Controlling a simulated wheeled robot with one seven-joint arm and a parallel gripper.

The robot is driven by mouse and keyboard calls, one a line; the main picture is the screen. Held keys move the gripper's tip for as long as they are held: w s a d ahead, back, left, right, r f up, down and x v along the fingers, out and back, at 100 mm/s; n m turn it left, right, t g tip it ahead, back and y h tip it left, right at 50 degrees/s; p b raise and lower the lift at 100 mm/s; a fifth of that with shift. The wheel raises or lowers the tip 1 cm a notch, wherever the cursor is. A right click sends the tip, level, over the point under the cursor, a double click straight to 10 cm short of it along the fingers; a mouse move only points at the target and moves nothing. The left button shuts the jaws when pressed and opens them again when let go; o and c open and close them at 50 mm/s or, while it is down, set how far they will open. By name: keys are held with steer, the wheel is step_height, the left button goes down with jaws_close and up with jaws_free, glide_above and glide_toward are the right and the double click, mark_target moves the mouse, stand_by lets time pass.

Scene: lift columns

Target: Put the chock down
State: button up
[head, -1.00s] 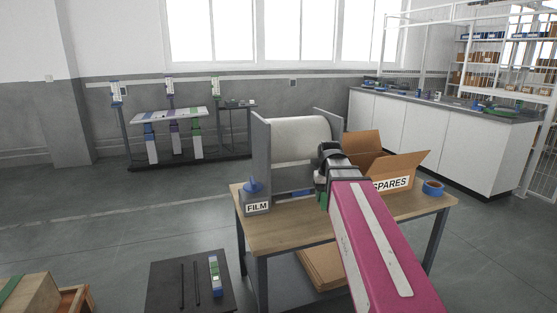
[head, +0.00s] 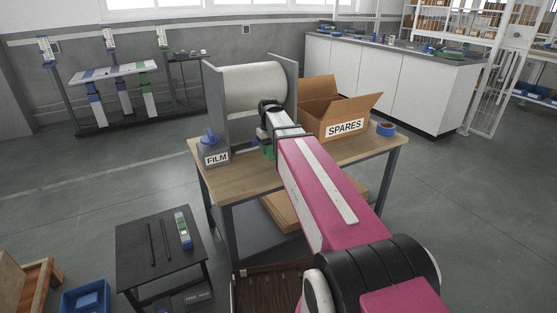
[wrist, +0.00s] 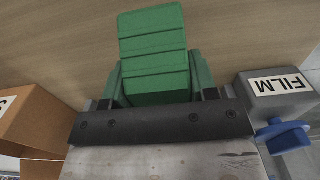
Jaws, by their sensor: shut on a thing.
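The chock is a green ribbed block (wrist: 153,48), held between the fingers of my gripper (wrist: 157,75) in the wrist view. My gripper is shut on it, above the wooden tabletop (wrist: 70,45). In the head view my gripper (head: 268,148) is over the wooden table (head: 240,178), between the FILM block and the SPARES box. My wrist hides most of the chock there. I cannot tell whether the chock touches the tabletop.
A grey FILM block with a blue knob (head: 214,155) stands left of my gripper. An open SPARES carton (head: 345,128) is on the right, with blue tape (head: 386,129) beyond it. A large white roll (head: 255,88) between grey plates stands behind. Bare tabletop shows in front.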

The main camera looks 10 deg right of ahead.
steer(key=w+d+f, duration=0.1)
steer(key=d+f, duration=0.1)
steer(key=w+d+f, duration=0.1)
steer(key=d, duration=0.1)
steer(key=shift+w+d, duration=0.1)
steer(key=shift+w, duration=0.2)
steer(key=shift+f, duration=1.95)
steer(key=shift+f, duration=0.15)
steer(key=o, duration=1.1)
